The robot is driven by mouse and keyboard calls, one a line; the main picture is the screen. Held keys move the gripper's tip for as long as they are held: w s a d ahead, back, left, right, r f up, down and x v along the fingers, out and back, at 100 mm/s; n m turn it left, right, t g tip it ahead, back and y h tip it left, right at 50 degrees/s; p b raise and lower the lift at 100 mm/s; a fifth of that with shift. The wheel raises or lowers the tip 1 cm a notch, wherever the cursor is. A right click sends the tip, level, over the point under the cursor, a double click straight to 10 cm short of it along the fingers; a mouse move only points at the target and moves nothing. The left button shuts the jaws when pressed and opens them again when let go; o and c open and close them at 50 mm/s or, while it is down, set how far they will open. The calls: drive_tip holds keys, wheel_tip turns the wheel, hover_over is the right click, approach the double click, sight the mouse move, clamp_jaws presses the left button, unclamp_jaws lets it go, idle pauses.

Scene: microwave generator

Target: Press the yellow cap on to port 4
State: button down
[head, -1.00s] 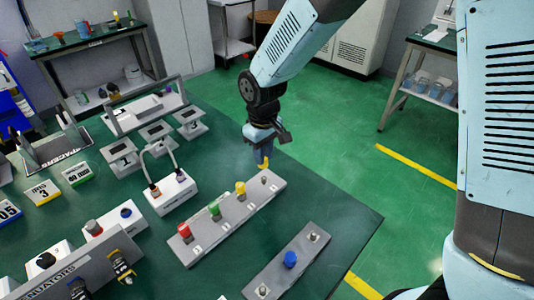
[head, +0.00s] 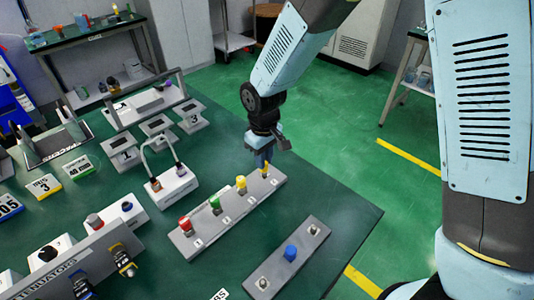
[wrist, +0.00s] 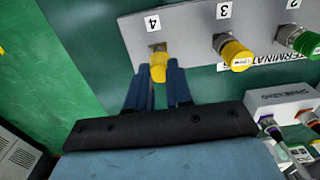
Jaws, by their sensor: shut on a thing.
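My gripper (head: 263,162) points down over the far right end of the grey terminal block (head: 209,227). It is shut on a yellow cap (wrist: 158,70), held between its two blue fingers; in the head view the cap (head: 265,172) is a small yellow piece below them. Port 4 (wrist: 158,47), next to label 4 (wrist: 152,23), lies right at the cap's end and is mostly hidden by it. The cap seems lined up with the port, but I cannot tell whether it is seated.
The same block carries another yellow cap (head: 240,183) at port 3, a green cap (head: 215,203) and a red cap (head: 185,223). A second grey strip with a blue cap (head: 290,252) lies nearer. A white box with a cable (head: 173,186) stands to the left.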

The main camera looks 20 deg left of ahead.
drive_tip(key=shift+f, duration=0.85)
drive_tip(key=shift+d, duration=0.1)
idle(0.9)
drive_tip(key=shift+f, duration=0.25)
idle(0.9)
drive_tip(key=c, duration=0.9)
unclamp_jaws()
drive_tip(key=shift+o, duration=0.2)
